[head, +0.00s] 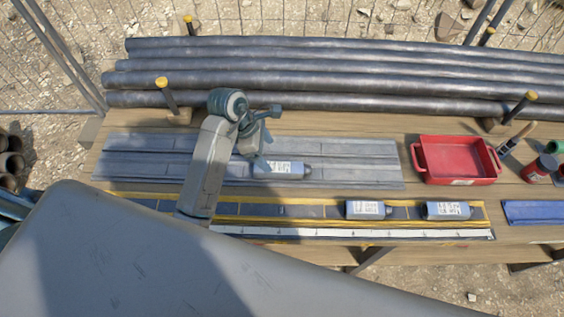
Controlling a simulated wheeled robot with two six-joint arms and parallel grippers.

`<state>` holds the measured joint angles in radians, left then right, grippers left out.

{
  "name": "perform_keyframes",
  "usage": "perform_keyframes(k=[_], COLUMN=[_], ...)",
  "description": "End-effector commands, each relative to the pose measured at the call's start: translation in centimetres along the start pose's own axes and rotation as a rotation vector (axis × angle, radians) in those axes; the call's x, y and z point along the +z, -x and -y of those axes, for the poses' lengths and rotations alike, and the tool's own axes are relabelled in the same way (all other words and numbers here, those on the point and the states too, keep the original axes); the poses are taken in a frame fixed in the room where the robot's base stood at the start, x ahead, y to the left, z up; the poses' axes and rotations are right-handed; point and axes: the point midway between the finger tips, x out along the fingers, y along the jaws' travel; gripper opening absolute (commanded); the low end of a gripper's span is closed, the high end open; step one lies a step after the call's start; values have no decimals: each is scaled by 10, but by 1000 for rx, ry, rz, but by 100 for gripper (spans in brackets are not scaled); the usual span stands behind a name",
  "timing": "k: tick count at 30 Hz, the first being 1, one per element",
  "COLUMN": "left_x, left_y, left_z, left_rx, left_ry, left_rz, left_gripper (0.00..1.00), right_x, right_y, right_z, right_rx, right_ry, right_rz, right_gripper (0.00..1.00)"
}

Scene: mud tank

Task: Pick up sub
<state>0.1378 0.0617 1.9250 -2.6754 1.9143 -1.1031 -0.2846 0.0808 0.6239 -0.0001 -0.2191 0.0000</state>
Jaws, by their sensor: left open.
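A short grey cylindrical sub (284,170) with a white printed label lies on its side on the grey slatted mat (350,150). Two similar labelled subs, one at centre right (368,210) and one further right (447,211), lie in the dark strip with yellow edges (290,222). My left gripper (259,148) is open, just above and beside the left end of the sub on the mat. It partly covers that end, and I cannot tell whether it touches. My right gripper is not in view.
Several long dark pipes (330,65) lie along the back of the wooden bench, between yellow-capped posts (167,95). A red tray (457,160) stands at right, with a red tin (538,170) beside it. A blue cloth (533,213) and a white ruler (350,233) lie near the front edge.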

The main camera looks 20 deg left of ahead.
Motion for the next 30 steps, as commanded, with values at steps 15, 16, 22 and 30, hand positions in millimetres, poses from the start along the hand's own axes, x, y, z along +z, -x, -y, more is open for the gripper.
perform_keyframes(k=[15,16,22,30], left_x=[6,5,4,3], left_y=[-55,-61,-80,-81], left_z=[3,2,1,1], left_rx=[-4,-4,0,2], left_ry=[2,2,0,-1], left_rz=[3,2,1,2], left_gripper=[74,74,74,62], right_x=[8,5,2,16], right_y=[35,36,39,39], right_z=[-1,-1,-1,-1], right_rx=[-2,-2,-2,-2], right_ry=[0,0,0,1], right_rz=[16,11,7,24], right_gripper=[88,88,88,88])
